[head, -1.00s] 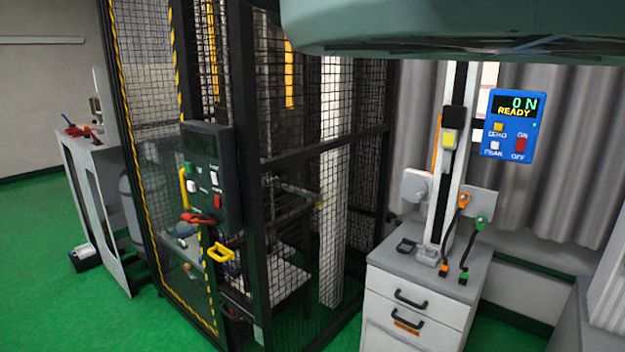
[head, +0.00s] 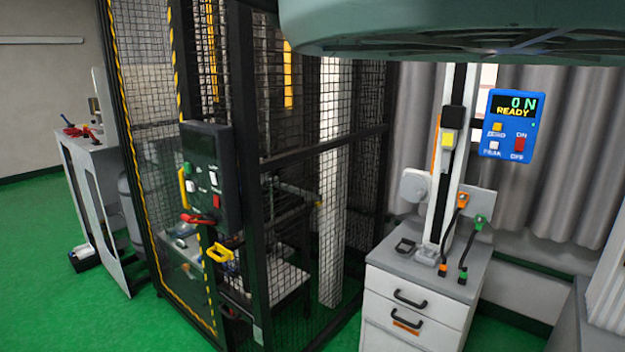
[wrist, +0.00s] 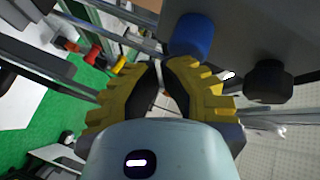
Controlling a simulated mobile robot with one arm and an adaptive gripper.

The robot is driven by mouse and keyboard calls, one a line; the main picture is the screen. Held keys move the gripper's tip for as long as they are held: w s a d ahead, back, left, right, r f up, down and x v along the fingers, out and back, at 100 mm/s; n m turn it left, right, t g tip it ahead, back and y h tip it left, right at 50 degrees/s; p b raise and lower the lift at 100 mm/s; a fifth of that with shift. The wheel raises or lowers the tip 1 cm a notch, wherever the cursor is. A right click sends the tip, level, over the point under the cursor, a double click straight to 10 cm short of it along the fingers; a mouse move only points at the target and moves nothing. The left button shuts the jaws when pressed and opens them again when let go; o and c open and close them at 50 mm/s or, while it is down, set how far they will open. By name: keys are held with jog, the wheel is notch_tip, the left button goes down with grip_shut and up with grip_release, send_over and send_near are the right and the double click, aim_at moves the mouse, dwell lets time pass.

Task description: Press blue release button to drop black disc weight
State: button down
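In the wrist view, a blue cylindrical button (wrist: 192,36) sticks out from the underside of a dark grey housing. My gripper (wrist: 162,63) has yellow ridged fingers with dark inner pads. Its fingertips come together just below and left of the button, with nothing seen between them. The right fingertip is very close to the button; I cannot tell whether they touch. A black faceted knob-like piece (wrist: 270,81) sits right of the fingers. I cannot make out the black disc weight for certain. My gripper is not in the head view.
In the head view, a black mesh cage (head: 290,150) with a control box (head: 207,175) stands in the middle. A test stand with a blue force display (head: 511,122) is on a white drawer cabinet (head: 415,312) at right.

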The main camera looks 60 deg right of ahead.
jog(key=shift+a, duration=0.15)
dwell(0.3)
jog(key=shift+a+b, duration=0.35)
jog(key=shift+b, duration=0.1)
jog(key=shift+w+a+b, duration=0.1)
jog(key=shift+a+b, duration=0.25)
jog(key=shift+b, duration=0.1)
dwell(0.4)
jog(key=shift+d, duration=0.1)
jog(key=shift+d+p, duration=0.75)
jog(key=shift+p, duration=0.15)
jog(key=shift+r, duration=0.1)
jog(key=shift+d+r+p, duration=0.1)
jog(key=shift+d+p, duration=0.65)
jog(key=shift+p, duration=0.15)
jog(key=d, duration=0.1)
jog(key=d+p, duration=0.1)
jog(key=d, duration=0.1)
jog(key=d+p, duration=0.1)
jog(key=shift+s+d, duration=0.2)
jog(key=shift+s, duration=0.15)
